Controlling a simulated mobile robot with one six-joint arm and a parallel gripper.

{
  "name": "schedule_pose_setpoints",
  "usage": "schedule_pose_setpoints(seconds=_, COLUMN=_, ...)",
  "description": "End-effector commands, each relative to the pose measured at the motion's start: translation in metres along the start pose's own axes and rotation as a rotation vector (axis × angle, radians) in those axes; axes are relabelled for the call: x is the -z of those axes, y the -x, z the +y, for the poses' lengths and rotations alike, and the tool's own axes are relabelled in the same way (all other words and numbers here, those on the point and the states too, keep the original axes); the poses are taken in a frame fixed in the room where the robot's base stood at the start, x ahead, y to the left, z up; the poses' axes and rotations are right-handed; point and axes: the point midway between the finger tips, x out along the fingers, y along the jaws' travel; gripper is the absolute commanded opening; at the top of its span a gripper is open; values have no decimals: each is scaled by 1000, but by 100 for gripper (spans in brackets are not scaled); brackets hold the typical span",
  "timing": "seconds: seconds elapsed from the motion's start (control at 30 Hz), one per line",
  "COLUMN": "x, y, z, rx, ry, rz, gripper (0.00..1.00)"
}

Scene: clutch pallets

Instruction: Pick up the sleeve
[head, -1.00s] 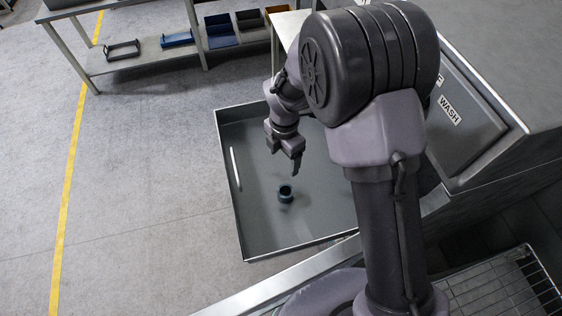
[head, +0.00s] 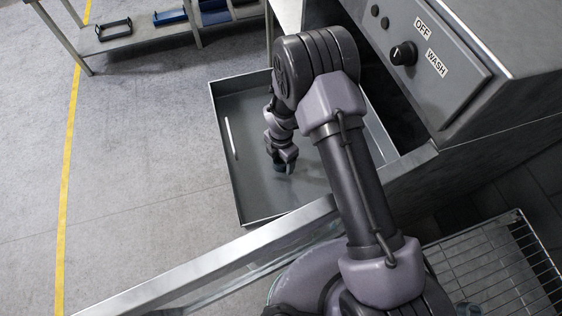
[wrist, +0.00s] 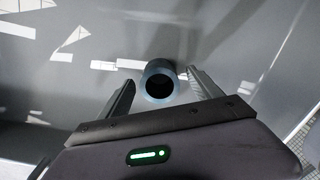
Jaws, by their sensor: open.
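The sleeve (wrist: 160,68) is a short dark teal ring with a round hole, standing on the floor of a grey tray (head: 246,207). In the wrist view my gripper (wrist: 160,84) is open, with one finger on each side of the sleeve. I cannot tell whether either finger touches it. In the head view my gripper (head: 284,168) points down over the sleeve and hides most of it. A small dark part of the sleeve shows below the wrist.
A grey machine with a knob (head: 404,53) and OFF and WASH labels stands at the right. A wire rack (head: 497,262) is at the lower right. A shelf (head: 140,40) with several small trays is at the upper left. The tray floor around the sleeve looks clear.

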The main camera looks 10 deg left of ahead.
Motion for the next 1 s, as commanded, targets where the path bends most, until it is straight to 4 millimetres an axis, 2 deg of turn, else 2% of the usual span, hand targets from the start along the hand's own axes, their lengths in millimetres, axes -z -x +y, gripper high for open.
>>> schedule_pose_setpoints(seconds=0.07, x=0, y=0, z=0, rx=0, ry=0, rz=0, gripper=74)
schedule_pose_setpoints(seconds=0.4, x=0, y=1, z=0, rx=0, ry=0, rz=0, gripper=9)
schedule_pose_setpoints(seconds=0.47, x=0, y=1, z=0, rx=0, ry=0, rz=0, gripper=0)
schedule_pose_setpoints(seconds=0.83, x=0, y=6, z=1, rx=-2, ry=0, rz=-1, gripper=0)
schedule_pose_setpoints(seconds=0.93, x=0, y=19, z=1, rx=-2, ry=0, rz=-1, gripper=0)
schedule_pose_setpoints(seconds=1.0, x=-1, y=37, z=2, rx=-5, ry=0, rz=-2, gripper=0)
